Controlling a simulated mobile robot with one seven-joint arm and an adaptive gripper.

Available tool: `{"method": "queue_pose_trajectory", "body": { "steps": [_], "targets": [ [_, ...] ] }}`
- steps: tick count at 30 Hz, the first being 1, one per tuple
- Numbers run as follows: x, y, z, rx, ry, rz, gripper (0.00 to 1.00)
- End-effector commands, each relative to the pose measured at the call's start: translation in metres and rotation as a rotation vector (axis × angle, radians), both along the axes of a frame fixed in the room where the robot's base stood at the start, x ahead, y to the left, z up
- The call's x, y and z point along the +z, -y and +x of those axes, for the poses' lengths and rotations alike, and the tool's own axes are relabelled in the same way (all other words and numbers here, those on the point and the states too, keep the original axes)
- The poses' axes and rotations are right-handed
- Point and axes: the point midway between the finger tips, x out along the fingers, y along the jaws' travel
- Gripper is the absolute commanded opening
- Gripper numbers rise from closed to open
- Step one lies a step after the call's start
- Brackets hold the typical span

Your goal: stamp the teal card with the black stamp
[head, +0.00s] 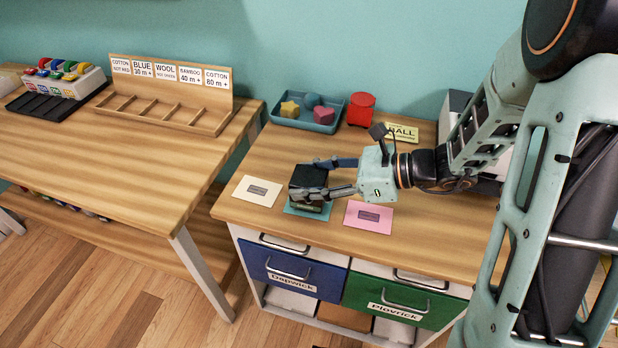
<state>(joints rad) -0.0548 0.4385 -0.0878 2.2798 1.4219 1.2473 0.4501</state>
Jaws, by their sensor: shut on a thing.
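The black stamp (308,183) is in my gripper (322,178), between its two fingers. The stamp is upright over the teal card (294,211). I cannot tell whether its base touches the card. The teal card lies near the front edge of the drawer cabinet's top, and the stamp hides much of it. A cream card (257,191) lies to the left and a pink card (368,217) to the right, each with a grey rectangle on it.
A teal tray (291,122) with several coloured shapes, a red object (361,109) and a yellow sign (402,132) stand at the back. Drawers (289,272) are shut below. A second table (120,160) with a wooden rack (165,113) is at left. The cabinet top behind the cream card is clear.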

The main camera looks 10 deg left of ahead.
Motion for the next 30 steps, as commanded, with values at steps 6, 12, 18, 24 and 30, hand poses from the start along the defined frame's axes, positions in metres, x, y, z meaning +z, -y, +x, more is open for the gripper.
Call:
{"method": "queue_pose_trajectory", "body": {
  "steps": [6, 12, 18, 24, 30],
  "targets": [
    [-0.003, 0.0, 0.0, 0.0, 0.0, 0.0, 0.19],
    [-0.006, 0.0, 0.0, 0.0, 0.0, 0.0, 0.19],
    [-0.009, 0.0, 0.0, 0.0, 0.0, 0.001, 0.19],
    [-0.012, 0.0, 0.0, 0.0, 0.0, 0.001, 0.19],
    [-0.013, 0.0, 0.0, 0.0, 0.001, 0.0, 0.19]
  ]
}}
